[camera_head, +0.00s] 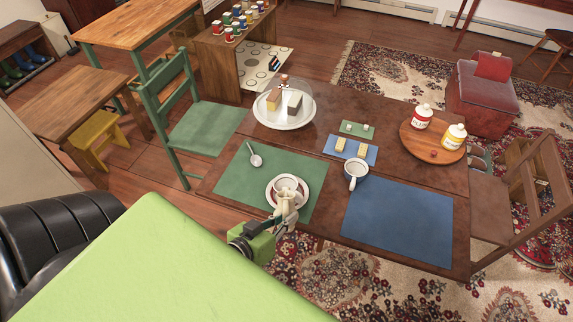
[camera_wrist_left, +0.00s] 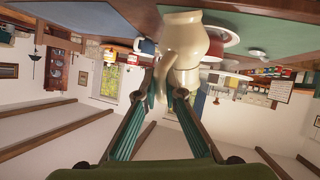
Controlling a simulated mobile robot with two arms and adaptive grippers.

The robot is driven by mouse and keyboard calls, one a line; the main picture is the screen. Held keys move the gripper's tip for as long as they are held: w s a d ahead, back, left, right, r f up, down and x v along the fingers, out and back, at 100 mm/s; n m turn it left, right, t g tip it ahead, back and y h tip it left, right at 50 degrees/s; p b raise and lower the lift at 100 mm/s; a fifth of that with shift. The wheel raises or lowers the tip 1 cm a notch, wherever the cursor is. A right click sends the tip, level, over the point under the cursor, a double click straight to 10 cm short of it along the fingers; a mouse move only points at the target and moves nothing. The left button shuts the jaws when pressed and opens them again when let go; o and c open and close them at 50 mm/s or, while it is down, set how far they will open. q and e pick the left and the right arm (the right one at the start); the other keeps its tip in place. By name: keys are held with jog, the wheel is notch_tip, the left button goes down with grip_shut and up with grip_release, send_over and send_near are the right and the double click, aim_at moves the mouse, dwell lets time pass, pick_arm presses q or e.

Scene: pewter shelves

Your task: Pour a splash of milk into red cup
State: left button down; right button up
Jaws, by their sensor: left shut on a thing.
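My left gripper (camera_head: 283,222) is shut on a cream milk jug (camera_head: 287,204) at the near edge of the green mat. The jug also shows between the fingers in the left wrist view (camera_wrist_left: 184,45); its exact tilt is hard to tell. Just behind it, the red cup (camera_head: 287,183) with a pale inside stands on a saucer (camera_head: 269,197) with a red rim. The jug hides part of both. The red outside of the cup shows in the left wrist view (camera_wrist_left: 216,48). I see no milk flowing. My right gripper is not in view.
A blue cup (camera_head: 356,174) stands right of the green mat (camera_head: 236,181), near the blue mat (camera_head: 398,220). A spoon (camera_head: 254,158) lies on the green mat. A glass-domed plate (camera_head: 285,117) and a round board (camera_head: 432,141) with jars stand farther back. The blue mat is clear.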

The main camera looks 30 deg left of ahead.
aim_at(286, 204)
pick_arm(q)
jog(key=shift+w+a+r+g+p, duration=0.35)
jog(key=shift+w+p, duration=0.25)
jog(key=shift+p, duration=0.55)
dwell(0.5)
jog(key=shift+w+a+r+n+g+h+p, duration=0.15)
jog(key=shift+r+n+g+h+p, duration=0.25)
jog(key=shift+p, duration=0.35)
jog(key=shift+w+p, duration=0.15)
jog(key=shift+p, duration=0.25)
jog(key=shift+w+a+r+g+p, duration=0.25)
jog(key=shift+r+g+p, duration=0.2)
jog(key=shift+p, duration=0.55)
jog(key=shift+w+a+r+n+g+h+p, duration=0.15)
jog(key=shift+w+r+n+g+h+p, duration=0.25)
jog(key=shift+p, duration=0.75)
